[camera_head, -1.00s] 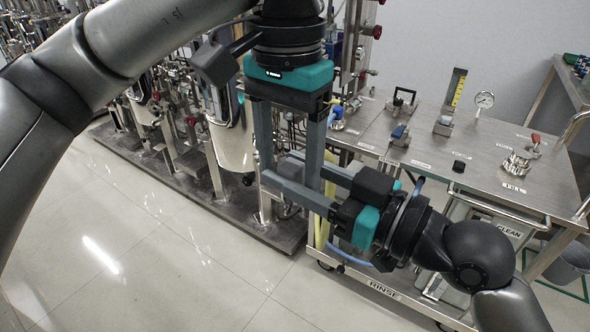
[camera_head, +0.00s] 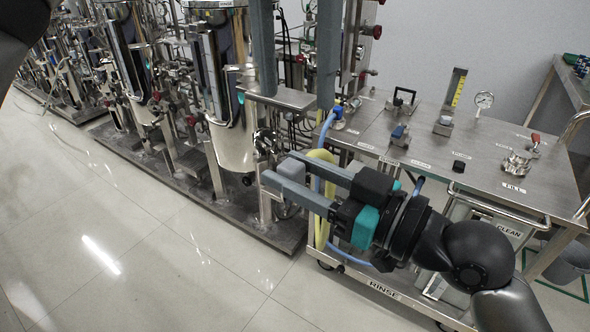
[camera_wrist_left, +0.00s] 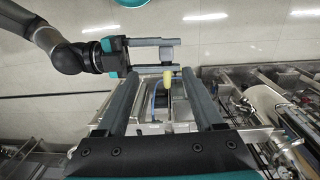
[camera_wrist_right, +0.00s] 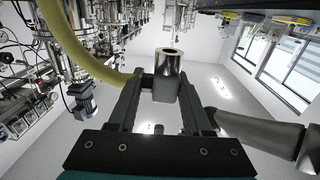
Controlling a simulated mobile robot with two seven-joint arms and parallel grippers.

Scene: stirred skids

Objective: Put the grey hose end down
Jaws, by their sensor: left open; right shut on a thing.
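The grey hose end (camera_head: 292,168) is a small grey block between the fingers of my right gripper (camera_head: 280,168). In the right wrist view, the hose end (camera_wrist_right: 166,90) has a shiny open metal tube at its tip, and the fingers are shut on it. My right gripper holds it in the air in front of the cart's left end. My left gripper (camera_head: 294,92) is open and empty, above and behind the right one, with its fingers pointing down. The left wrist view shows the right gripper (camera_wrist_left: 170,56) beyond the left fingertips.
A steel cart (camera_head: 470,168) with valves and gauges stands at right. A yellow hose (camera_head: 320,232) and a blue hose (camera_head: 325,128) hang at its left end. A skid with steel vessels (camera_head: 233,140) stands behind left. The floor at front left is clear.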

